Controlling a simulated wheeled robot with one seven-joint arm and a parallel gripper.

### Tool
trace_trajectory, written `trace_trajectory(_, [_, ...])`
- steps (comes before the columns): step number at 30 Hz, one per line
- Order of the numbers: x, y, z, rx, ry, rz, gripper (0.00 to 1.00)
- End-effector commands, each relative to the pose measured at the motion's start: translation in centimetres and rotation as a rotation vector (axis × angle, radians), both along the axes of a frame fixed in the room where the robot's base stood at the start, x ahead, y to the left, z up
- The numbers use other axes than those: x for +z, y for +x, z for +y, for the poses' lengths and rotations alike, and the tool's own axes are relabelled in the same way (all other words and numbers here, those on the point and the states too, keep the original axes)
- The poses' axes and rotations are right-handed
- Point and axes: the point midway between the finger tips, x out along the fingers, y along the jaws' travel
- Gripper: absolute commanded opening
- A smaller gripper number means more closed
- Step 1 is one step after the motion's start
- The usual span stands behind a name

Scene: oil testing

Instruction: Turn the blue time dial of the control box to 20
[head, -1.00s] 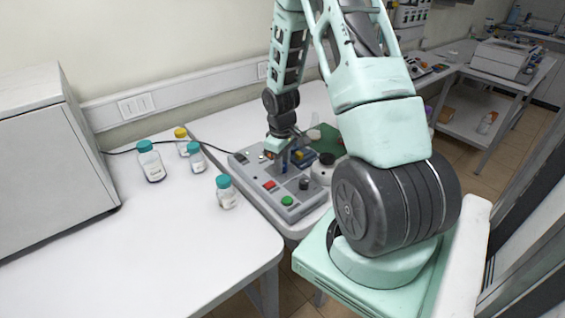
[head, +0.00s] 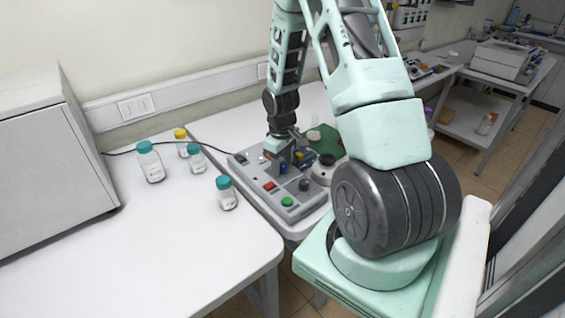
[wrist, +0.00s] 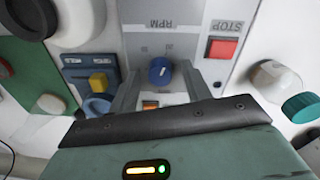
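The grey control box (head: 257,186) stands on the table below my gripper (head: 284,160). In the wrist view, a blue dial (wrist: 160,71) sits on the box's grey panel, with an upside-down RPM label above it. My gripper (wrist: 160,80) is open, with one grey finger on each side of the dial and a visible gap at both sides. I cannot tell how deep the fingertips reach. In the head view the dial (head: 283,168) shows just below my gripper.
The box has a red STOP button (wrist: 222,49), a green button (head: 287,202) and a dark knob (head: 304,185). An orange switch (wrist: 150,106) lies between the fingers. Several capped bottles (head: 227,193) stand left of the box. A yellow-and-blue part (wrist: 98,82) is close beside one finger.

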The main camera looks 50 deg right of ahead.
Motion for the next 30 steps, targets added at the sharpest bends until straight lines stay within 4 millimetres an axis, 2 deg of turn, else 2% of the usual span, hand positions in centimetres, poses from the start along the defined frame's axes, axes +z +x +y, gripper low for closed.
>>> trace_trajectory(5, [0.2, 0.0, 0.0, 0.0, 0.0, -0.001, 0.48])
trace_trajectory(11, [2.4, 0.1, 0.1, 0.0, -0.002, -0.004, 0.48])
trace_trajectory(24, [12.1, 0.1, 0.4, 0.001, -0.004, -0.005, 0.48])
trace_trajectory(30, [15.6, 0.1, 0.5, 0.0, -0.003, -0.003, 0.48])
